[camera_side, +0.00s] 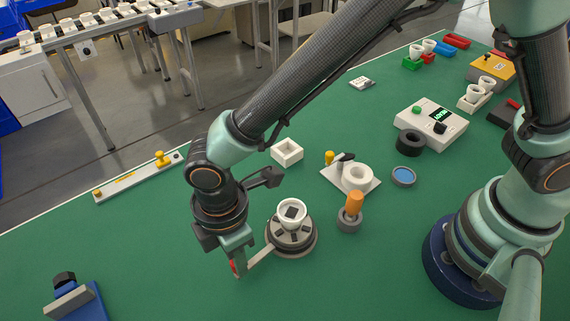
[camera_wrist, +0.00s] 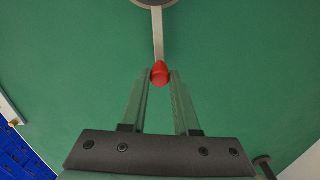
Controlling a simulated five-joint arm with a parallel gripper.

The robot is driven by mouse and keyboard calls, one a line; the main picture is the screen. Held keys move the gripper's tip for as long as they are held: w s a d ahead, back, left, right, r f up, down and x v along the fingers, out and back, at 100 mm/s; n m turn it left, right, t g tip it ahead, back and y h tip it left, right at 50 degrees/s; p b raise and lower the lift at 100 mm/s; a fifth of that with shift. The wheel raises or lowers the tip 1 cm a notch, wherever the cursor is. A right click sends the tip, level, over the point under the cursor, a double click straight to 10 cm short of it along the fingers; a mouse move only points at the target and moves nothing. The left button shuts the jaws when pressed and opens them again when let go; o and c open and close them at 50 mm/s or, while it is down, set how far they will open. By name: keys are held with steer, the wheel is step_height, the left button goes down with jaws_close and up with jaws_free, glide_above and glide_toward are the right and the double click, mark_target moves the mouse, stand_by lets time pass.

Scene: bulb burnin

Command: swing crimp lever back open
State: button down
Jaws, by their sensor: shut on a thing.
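The crimp fixture (camera_side: 290,241) is a round grey base on the green table with a white ring-shaped piece (camera_side: 292,213) on top. Its crimp lever (camera_side: 260,260) is a flat light bar that sticks out to the lower left and ends in a red knob. In the wrist view the lever (camera_wrist: 158,35) runs down from the fixture's edge to the red knob (camera_wrist: 160,73). My gripper (camera_side: 237,268) is at the lever's end, shut on the red knob. In the wrist view my fingertips (camera_wrist: 160,75) sit on either side of the knob.
An orange-handled tool (camera_side: 354,203) stands in a grey holder right of the fixture. A white plate with a ring (camera_side: 356,178), a blue-topped dish (camera_side: 404,176) and a white box (camera_side: 287,152) stand behind. A blue clamp block (camera_side: 78,300) is at the lower left. The table between it and the lever is clear.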

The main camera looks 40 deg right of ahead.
steer(key=shift+s, duration=0.15)
steer(key=c, duration=0.7)
jaws_free()
steer(key=shift+o, duration=0.2)
steer(key=shift+r, duration=0.1)
step_height(320, 180, up, 12)
steer(key=w+d+r+m+t, duration=0.1)
steer(key=w+d+r+m, duration=0.4)
steer(key=d, duration=0.5)
steer(key=d+r+m+t, duration=0.1)
steer(key=d+m, duration=0.5)
steer(key=d, duration=0.6)
steer(key=s+d+r+m+t, duration=0.1)
steer(key=d+m+t, duration=0.2)
steer(key=d, duration=0.9)
steer(key=m, duration=0.3)
steer(key=shift+s+r+t, duration=0.3)
steer(key=shift+r, duration=0.1)
